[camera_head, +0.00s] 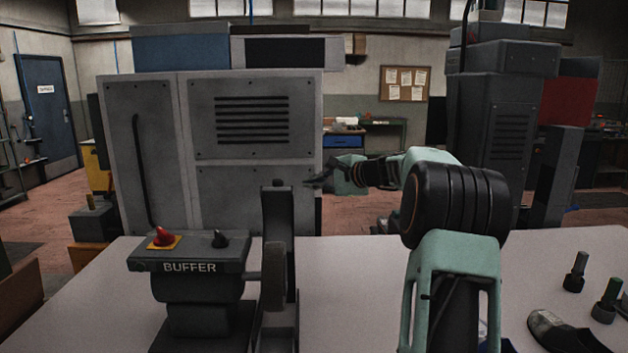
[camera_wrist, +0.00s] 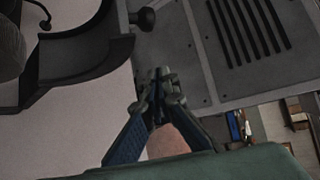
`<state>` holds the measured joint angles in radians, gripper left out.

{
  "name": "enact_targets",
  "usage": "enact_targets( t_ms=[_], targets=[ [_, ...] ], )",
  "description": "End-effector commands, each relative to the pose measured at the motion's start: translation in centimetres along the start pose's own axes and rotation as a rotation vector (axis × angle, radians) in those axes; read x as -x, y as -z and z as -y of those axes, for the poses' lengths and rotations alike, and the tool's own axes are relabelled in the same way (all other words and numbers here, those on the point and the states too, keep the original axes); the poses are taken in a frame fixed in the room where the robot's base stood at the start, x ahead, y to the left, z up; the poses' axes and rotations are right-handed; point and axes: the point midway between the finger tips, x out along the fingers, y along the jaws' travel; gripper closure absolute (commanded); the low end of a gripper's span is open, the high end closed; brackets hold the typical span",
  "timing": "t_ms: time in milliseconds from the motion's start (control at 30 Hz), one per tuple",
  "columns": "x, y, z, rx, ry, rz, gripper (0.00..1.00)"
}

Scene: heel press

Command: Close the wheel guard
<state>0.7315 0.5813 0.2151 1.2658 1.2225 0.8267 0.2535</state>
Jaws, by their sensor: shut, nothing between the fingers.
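The grey bench buffer (camera_head: 190,267), labelled BUFFER, stands on the table at the left. Its dark wheel guard (camera_head: 278,235) rises upright at the buffer's right side, with a small knob at its top. In the wrist view the curved guard (camera_wrist: 95,62) and its black knob (camera_wrist: 144,18) show at the upper left, beside the rounded edge of what looks like the wheel (camera_wrist: 10,48). My gripper (camera_head: 312,184) is shut and empty, just right of the guard's top in the head view. The fingertips (camera_wrist: 161,74) appear apart from the knob in the wrist view.
A red mushroom button (camera_head: 163,236) and a black switch (camera_head: 220,239) sit on the buffer's top. A large grey cabinet (camera_head: 240,140) stands behind. The table's middle is clear.

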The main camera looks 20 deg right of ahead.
Motion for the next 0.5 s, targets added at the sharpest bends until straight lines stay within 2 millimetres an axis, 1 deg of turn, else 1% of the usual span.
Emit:
enact_targets(
  t_ms=[33, 100, 333, 400, 500],
  targets=[
    [-1.1, -0.1, 0.2, -0.001, -0.002, 0.003, 1.00],
    [-2.6, -0.1, 0.2, -0.001, -0.002, 0.003, 1.00],
    [-6.9, -0.1, 0.1, 0.000, -0.002, 0.001, 1.00],
    [-6.0, -1.2, 0.3, 0.001, 0.000, 0.000, 1.00],
    [-5.6, -2.2, 0.1, 0.002, -0.001, -0.002, 1.00]
  ],
)
